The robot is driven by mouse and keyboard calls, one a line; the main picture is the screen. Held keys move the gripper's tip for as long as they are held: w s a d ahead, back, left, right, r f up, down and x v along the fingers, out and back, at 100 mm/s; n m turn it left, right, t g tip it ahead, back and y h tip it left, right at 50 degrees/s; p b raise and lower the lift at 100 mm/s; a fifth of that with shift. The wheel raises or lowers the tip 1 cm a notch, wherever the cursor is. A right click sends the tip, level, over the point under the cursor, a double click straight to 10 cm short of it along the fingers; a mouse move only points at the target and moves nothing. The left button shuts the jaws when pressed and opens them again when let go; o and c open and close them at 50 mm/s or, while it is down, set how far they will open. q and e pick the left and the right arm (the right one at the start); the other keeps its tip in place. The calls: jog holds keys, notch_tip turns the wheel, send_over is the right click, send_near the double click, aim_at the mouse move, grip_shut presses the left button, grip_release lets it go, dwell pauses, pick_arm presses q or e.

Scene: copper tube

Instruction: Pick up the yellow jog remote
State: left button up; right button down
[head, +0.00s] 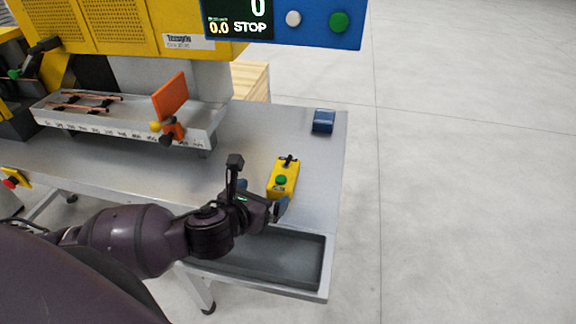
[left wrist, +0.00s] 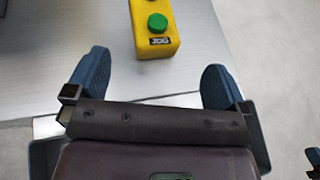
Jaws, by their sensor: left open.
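The yellow jog remote (head: 283,178) lies on the grey metal table, with a green button and a dark switch on top. In the left wrist view the remote (left wrist: 156,27) shows its green button and a JOG label, and its far end is cut off by the top edge. My left gripper (head: 262,195) is at the near end of the remote. Its two blue fingers are spread apart in the left wrist view (left wrist: 153,82), with nothing between them. The remote lies just beyond the fingertips, roughly between their lines.
A dark tray (head: 322,262) is set at the table's front edge, below my left gripper. A small blue block (head: 323,121) sits at the back right. A measuring trough (head: 130,122) with an orange flag stop (head: 170,98) stands at left. The table (head: 245,130) is clear behind the remote.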

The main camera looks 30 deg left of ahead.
aim_at(278, 182)
pick_arm(q)
jog(key=shift+w, duration=0.25)
jog(key=x, duration=0.4)
jog(key=shift+d, duration=0.1)
jog(key=shift+w+f, duration=0.3)
jog(key=shift+w, duration=0.25)
jog(key=p+x, duration=0.1)
jog(key=x, duration=0.2)
jog(key=shift+w+a+f, duration=0.15)
jog(key=shift+w+a, duration=0.05)
jog(key=shift+w+f, duration=0.2)
jog(key=shift+w, duration=0.3)
pick_arm(e)
jog(key=shift+s+d+f, duration=0.1)
jog(key=shift+s+d, duration=0.15)
jog(key=shift+s, duration=0.6)
pick_arm(q)
jog(key=shift+c, duration=0.3)
jog(key=c, duration=1.1)
